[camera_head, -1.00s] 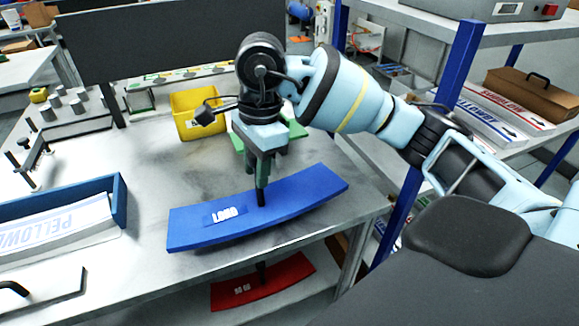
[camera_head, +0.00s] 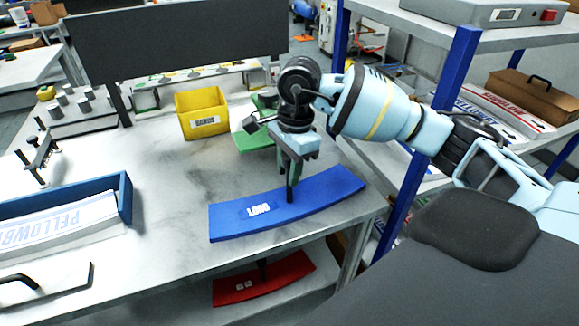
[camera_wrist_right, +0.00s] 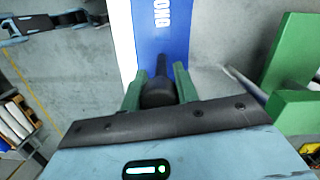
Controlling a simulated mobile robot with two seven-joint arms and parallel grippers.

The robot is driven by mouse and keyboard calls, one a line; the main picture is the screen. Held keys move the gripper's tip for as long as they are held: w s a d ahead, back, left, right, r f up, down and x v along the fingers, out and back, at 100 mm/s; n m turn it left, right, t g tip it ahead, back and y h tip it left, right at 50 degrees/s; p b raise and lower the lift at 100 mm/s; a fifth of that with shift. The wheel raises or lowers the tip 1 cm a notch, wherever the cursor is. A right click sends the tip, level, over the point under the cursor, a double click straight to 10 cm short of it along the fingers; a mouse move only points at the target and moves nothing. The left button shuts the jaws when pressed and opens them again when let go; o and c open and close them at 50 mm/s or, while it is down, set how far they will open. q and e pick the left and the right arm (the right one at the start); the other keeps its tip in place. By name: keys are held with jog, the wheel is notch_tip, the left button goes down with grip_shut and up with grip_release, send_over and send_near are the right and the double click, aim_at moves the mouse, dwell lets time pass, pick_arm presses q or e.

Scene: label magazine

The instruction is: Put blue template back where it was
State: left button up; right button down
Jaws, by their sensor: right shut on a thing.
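The blue template (camera_head: 318,200) is a long, slightly curved blue plate with a white label and a black knob handle. My right gripper (camera_head: 290,188) is shut on the handle, with the plate beneath it near the table's front right edge. In the right wrist view, the green fingers of the gripper (camera_wrist_right: 159,90) close around the black knob, and the blue template (camera_wrist_right: 165,42) extends away beyond it. I cannot tell whether the plate touches the tabletop. The left gripper is in neither view.
A green template (camera_head: 254,142) lies behind my right gripper, beside a yellow bin (camera_head: 203,123). A red template (camera_head: 262,282) lies on the lower shelf. A blue tray (camera_head: 126,200) with printed sheets stands left. The table's (camera_head: 165,190) middle is clear. A blue rack post (camera_head: 404,196) stands close right.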

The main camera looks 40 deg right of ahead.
jog(key=shift+f, duration=0.1)
jog(key=c, duration=1.1)
grip_release()
jog(key=shift+o, duration=0.2)
jog(key=r, duration=0.4)
jog(key=d+r, duration=0.1)
jog(key=r, duration=0.7)
jog(key=shift+d+r, duration=0.1)
jog(key=shift+d, duration=0.1)
